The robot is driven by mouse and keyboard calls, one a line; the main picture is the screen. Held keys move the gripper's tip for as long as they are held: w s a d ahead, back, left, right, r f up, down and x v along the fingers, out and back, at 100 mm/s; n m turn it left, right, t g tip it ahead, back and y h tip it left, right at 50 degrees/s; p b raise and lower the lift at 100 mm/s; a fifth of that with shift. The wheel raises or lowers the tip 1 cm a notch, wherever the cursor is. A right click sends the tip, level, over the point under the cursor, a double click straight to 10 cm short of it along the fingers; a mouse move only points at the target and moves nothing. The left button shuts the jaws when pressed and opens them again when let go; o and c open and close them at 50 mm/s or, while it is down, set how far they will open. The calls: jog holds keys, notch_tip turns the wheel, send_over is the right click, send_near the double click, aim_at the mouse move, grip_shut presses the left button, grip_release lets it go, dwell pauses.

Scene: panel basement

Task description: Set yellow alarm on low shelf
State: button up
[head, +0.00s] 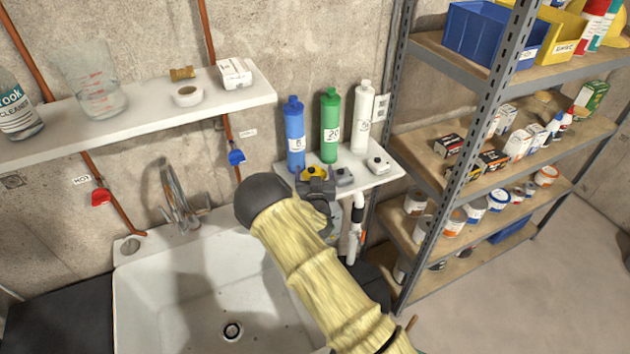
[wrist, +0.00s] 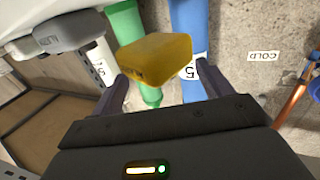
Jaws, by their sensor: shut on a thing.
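The yellow alarm (head: 313,172) is at the left part of the low white shelf (head: 362,181), in front of the blue bottle (head: 294,135). My gripper (head: 315,181) is shut on it from the front. In the wrist view the yellow alarm (wrist: 155,58) sits between the two fingers of my gripper (wrist: 168,88), looking slightly tilted. I cannot tell whether its underside touches the shelf. My arm hides part of the shelf's front left.
Two grey box-like devices (head: 344,176) (head: 378,163) stand to the right on the low shelf. Green (head: 330,125) and white (head: 361,118) bottles stand behind. A sink (head: 190,290) lies below left, an upper shelf (head: 140,118) at left, a metal rack (head: 480,115) at right.

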jog(key=shift+f, duration=0.1)
jog(key=shift+f+p, duration=0.75)
jog(key=shift+f, duration=1.2)
jog(key=shift+f, duration=0.2)
jog(key=o, duration=1)
jog(key=shift+o, duration=0.2)
jog(key=shift+r, duration=0.2)
